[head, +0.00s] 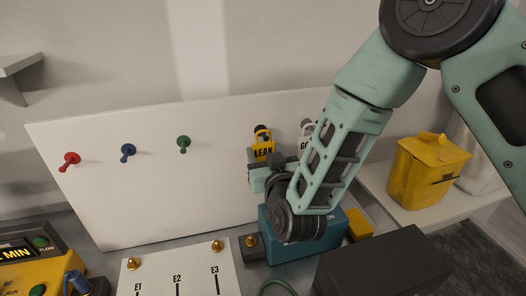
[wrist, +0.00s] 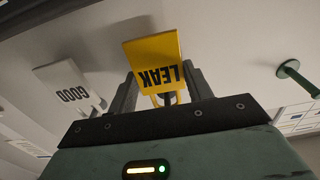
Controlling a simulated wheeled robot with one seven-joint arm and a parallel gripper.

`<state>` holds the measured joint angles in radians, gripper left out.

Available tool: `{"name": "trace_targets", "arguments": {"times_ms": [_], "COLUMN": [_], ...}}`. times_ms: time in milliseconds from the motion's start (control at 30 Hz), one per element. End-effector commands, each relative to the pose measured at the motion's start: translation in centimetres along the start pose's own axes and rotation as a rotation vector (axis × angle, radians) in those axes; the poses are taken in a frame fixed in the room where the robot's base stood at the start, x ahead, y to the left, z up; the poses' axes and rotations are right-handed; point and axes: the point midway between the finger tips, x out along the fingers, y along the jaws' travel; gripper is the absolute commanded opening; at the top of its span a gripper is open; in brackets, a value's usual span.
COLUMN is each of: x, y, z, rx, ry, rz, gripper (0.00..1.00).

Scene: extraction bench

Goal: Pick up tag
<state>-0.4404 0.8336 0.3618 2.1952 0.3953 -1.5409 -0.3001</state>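A yellow tag marked LEAK (head: 263,149) hangs on the white board, and a white tag marked GOOD (head: 305,143) hangs to its right, partly hidden by my arm. My gripper (head: 262,176) is just below the LEAK tag in the head view. In the wrist view the LEAK tag (wrist: 153,62) appears upside down between the two dark fingers of my gripper (wrist: 160,84), which stand apart on either side of it. The GOOD tag (wrist: 68,86) is outside the fingers on the left. Whether a finger touches the LEAK tag is unclear.
Red (head: 69,161), blue (head: 128,152) and green (head: 184,144) pegs stick out of the white board (head: 150,200). A teal box (head: 283,248) lies below my gripper. A yellow bin (head: 425,170) stands at right, and a dark box (head: 385,268) in front.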

Motion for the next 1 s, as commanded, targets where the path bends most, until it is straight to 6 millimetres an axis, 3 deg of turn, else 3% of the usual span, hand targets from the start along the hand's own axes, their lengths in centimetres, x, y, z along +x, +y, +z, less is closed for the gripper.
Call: {"name": "trace_targets", "arguments": {"times_ms": [467,700,1000], "x": [0.0,0.0,-5.6], "y": [0.0,0.0,-0.1], "z": [-0.2,-1.5,-1.1], "rx": [0.0,0.001,-0.001], "ry": [0.001,0.004,0.001], "rz": [-0.001,-0.001,-0.004], "gripper": [0.28,0.28,0.28]}}
